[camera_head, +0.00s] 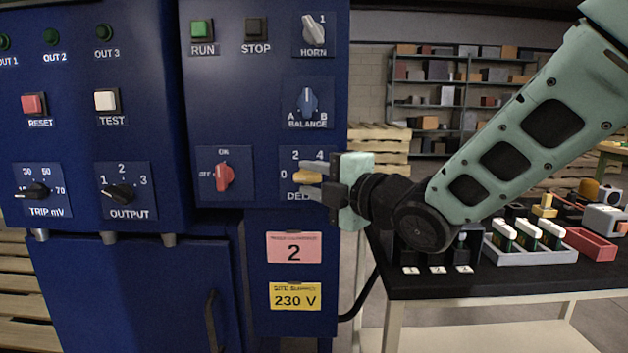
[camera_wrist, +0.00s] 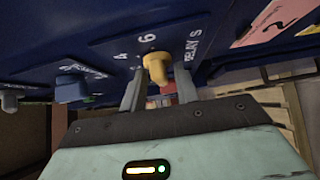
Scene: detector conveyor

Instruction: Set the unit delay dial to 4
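The unit delay dial is a yellow knob (camera_head: 306,177) on the blue cabinet front, above the label that starts "DEL". In the head view 0, 2 and 4 show around it, and my gripper covers its right part. In the wrist view the yellow knob (camera_wrist: 157,66) stands between my two fingers, with 4, 6 and "DELAY S" printed near it. My gripper (camera_head: 320,180) is open around the knob, one finger on each side; in the wrist view my gripper (camera_wrist: 160,93) shows gaps beside the knob. Which number the knob points at is unclear.
The red ON/OFF switch (camera_head: 223,176) is left of the dial, and the blue balance knob (camera_head: 308,102) is above it. Pink "2" (camera_head: 293,247) and yellow "230 V" (camera_head: 295,296) labels are below. A black-topped table (camera_head: 470,282) with trays stands right.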

